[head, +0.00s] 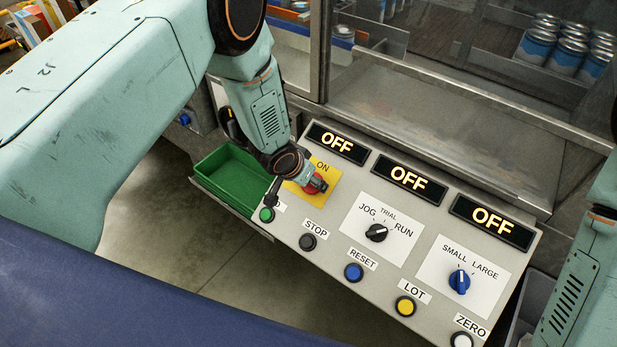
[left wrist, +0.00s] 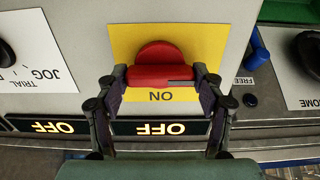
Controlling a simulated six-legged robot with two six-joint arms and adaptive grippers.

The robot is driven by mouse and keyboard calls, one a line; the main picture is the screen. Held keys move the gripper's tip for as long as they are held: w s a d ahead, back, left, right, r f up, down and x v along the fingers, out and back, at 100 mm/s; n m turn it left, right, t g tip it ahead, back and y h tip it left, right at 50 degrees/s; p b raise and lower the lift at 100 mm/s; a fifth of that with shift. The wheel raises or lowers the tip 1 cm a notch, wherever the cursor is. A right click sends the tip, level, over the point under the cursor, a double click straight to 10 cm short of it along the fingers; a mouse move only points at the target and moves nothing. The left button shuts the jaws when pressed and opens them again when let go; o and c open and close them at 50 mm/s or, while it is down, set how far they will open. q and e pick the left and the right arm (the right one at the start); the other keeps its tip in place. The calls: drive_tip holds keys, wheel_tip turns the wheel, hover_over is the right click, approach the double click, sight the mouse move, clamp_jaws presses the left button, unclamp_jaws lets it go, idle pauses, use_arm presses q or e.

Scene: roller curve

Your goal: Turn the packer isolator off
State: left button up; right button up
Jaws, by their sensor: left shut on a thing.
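The packer isolator is a red rotary knob (head: 319,187) on a yellow plate (head: 327,171) at the upper left of the sloping control panel. In the left wrist view the red knob (left wrist: 157,58) shows upside down, its grip bar lying across the picture beside the printed ON. My left gripper (left wrist: 160,76) has a finger at each end of the bar and is shut on it. In the head view my left gripper (head: 310,182) partly covers the knob. The OFF mark of the plate cannot be seen. My right arm shows at the right edge; its gripper is out of view.
The panel (head: 330,258) also has a JOG/TRIAL/RUN selector (head: 376,233), a blue SMALL/LARGE selector (head: 459,281) and several push buttons, including a blue RESET (head: 354,272). Three displays above read OFF. A green bin (head: 228,178) sits left of the panel.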

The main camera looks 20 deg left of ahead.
use_arm(q)
drive_tip(key=shift+s+f, duration=0.3)
drive_tip(key=shift+s, duration=0.05)
drive_tip(key=o, duration=1.1)
drive_tip(key=shift+w+r, duration=0.15)
drive_tip(key=shift+w, duration=0.1)
drive_tip(key=shift+o, duration=0.2)
drive_tip(key=shift+r, duration=0.1)
drive_tip(key=v, duration=1.2)
drive_tip(key=x, duration=1.2)
drive_tip(key=shift+w, duration=0.1)
